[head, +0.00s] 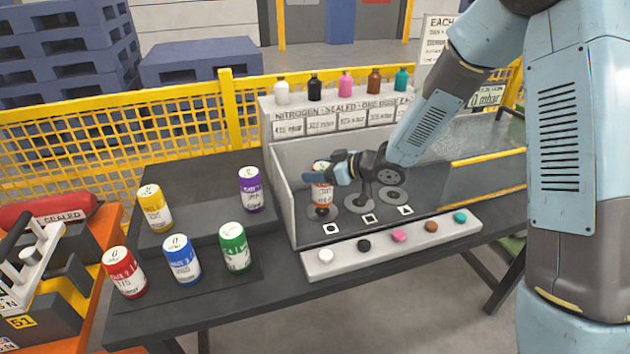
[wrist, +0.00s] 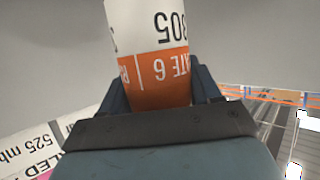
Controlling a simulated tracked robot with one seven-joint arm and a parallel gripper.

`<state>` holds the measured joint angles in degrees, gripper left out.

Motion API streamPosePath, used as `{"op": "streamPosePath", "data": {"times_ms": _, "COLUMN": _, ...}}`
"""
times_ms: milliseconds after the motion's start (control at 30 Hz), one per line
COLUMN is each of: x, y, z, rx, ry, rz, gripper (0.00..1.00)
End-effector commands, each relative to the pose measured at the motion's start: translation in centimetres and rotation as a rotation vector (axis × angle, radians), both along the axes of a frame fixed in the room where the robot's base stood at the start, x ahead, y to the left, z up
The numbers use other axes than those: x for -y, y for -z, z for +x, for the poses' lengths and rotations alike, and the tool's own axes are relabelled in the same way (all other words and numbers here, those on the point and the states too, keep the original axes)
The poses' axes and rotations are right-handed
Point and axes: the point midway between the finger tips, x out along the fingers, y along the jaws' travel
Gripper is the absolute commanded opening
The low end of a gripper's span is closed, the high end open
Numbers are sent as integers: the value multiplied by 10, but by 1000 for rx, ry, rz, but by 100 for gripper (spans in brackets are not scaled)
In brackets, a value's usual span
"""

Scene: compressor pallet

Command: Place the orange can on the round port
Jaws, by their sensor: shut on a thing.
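The orange can (head: 322,194), white with an orange band, is upright inside the grey bay at its left end. My gripper (head: 318,177) is shut on it from the right. In the wrist view the can (wrist: 150,75) sits between the two dark fingers (wrist: 160,90), its lettering upside down. The can is over the left disc (head: 341,211), the port behind the circle label (head: 332,229). I cannot tell whether its base touches the port. My gripper partly covers the can.
Two more ports stand to the right, behind the square label (head: 369,218) and triangle label (head: 405,210). Bay walls (head: 283,195) rise around them. A button strip (head: 380,244) lies in front. Several other cans, including a purple can (head: 251,189), stand on the left of the table.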

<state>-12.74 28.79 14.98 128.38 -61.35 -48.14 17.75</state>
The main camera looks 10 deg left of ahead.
Motion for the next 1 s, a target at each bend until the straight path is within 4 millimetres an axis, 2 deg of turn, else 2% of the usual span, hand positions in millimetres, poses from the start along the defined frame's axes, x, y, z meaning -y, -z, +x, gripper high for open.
{"op": "streamPosePath", "data": {"times_ms": 133, "x": -4, "y": 7, "z": 4, "rx": 0, "ry": -1, "rz": 1, "gripper": 19}}
{"op": "streamPosePath", "data": {"times_ms": 367, "x": -4, "y": 34, "z": 4, "rx": -1, "ry": 0, "rz": 0, "gripper": 19}}
{"op": "streamPosePath", "data": {"times_ms": 733, "x": -4, "y": 38, "z": 4, "rx": 0, "ry": 1, "rz": 1, "gripper": 19}}
{"op": "streamPosePath", "data": {"times_ms": 767, "x": -3, "y": 38, "z": 4, "rx": -1, "ry": 1, "rz": 0, "gripper": 64}}
{"op": "streamPosePath", "data": {"times_ms": 1000, "x": -4, "y": 38, "z": 4, "rx": 0, "ry": 0, "rz": 0, "gripper": 87}}
